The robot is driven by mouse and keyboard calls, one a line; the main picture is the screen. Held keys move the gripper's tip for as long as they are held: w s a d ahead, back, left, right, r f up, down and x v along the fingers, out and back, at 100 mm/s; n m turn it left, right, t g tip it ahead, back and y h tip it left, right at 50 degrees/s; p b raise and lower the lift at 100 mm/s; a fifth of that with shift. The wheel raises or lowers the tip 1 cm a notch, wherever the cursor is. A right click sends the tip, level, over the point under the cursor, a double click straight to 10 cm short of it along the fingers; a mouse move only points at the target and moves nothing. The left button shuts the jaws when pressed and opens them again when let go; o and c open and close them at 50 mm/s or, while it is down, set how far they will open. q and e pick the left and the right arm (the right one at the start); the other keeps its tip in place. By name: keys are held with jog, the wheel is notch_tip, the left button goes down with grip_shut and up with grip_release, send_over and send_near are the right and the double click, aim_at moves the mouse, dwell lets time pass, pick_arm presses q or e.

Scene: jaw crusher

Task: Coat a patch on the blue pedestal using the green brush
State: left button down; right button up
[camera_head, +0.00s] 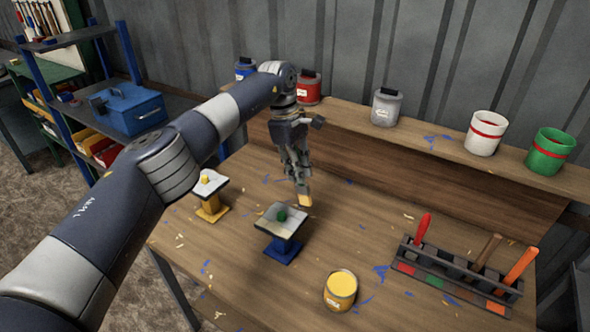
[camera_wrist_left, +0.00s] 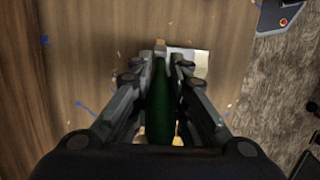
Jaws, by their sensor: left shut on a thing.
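The blue pedestal (camera_head: 283,250) stands on the wooden table and bears a tilted, pale grey plate (camera_head: 264,222). A small dark green lump or spot (camera_head: 282,215) shows on the plate. My left gripper (camera_head: 299,175) is above and just behind the plate, pointing down. It is shut on the green brush, whose green handle (camera_wrist_left: 160,110) runs between the fingers in the left wrist view. The brush's pale tan tip (camera_head: 305,200) shows below the fingers in the head view, near the plate's back edge. I cannot tell whether it touches. My right gripper is out of view.
A yellow pedestal (camera_head: 211,208) stands left of the blue one. An open can of yellow paint (camera_head: 340,290) is at the front. A brush rack (camera_head: 455,272) with red, brown and orange handles stands at right. Several paint cans line the back shelf (camera_head: 440,142).

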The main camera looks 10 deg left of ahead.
aim_at(302, 185)
pick_arm(q)
jog(key=shift+a, duration=0.1)
jog(key=shift+f+b, duration=0.9)
jog(key=shift+f, duration=0.9)
jog(key=shift+f+b, duration=0.35)
jog(key=shift+f, duration=0.15)
jog(key=shift+s+d, duration=0.25)
jog(key=shift+d, duration=0.4)
jog(key=d, duration=0.1)
jog(key=s+d, duration=0.1)
jog(key=d, duration=0.3)
jog(key=shift+s, duration=0.3)
dwell(0.7)
